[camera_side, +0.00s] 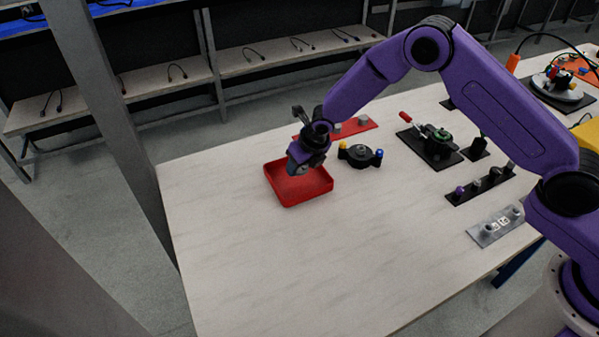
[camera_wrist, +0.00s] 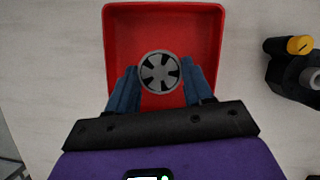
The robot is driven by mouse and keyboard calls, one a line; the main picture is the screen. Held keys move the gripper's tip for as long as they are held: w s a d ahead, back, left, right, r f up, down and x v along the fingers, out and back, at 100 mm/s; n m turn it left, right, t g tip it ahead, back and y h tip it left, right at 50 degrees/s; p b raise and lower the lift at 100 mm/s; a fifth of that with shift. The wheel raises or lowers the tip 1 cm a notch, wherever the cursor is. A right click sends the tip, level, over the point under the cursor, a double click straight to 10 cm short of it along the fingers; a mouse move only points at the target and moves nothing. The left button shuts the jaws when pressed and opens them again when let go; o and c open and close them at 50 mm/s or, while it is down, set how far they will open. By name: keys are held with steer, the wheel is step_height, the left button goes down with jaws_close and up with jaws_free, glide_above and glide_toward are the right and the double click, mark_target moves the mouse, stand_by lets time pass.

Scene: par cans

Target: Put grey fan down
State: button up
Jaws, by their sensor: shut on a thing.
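The grey fan (camera_wrist: 160,72) is a round disc with dark slots, seen in the wrist view between my fingertips. My gripper (camera_wrist: 159,80) is shut on it, with a blue finger on each side. A red square tray (camera_wrist: 118,35) lies below the fan, and the fan appears over its middle in the wrist view. In the side view my gripper (camera_side: 304,168) is over the red tray (camera_side: 300,200), near its back. The fan is hidden there, and I cannot tell whether it touches the tray floor.
A dark fixture (camera_side: 360,155) with a yellow and a blue knob stands right of the tray. A red plate (camera_side: 352,128) lies behind. Black boards, one with a green part (camera_side: 436,138), and a grey plate (camera_side: 496,225) are further right. The front left table is clear.

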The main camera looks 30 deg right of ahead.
mark_target(302, 169)
steer(key=shift+w+f, duration=0.2)
steer(key=shift+f, duration=0.1)
steer(key=shift+a+f, duration=0.1)
steer(key=shift+f, duration=1.45)
steer(key=shift+f, duration=0.15)
steer(key=o, duration=1)
steer(key=shift+v, duration=6.15)
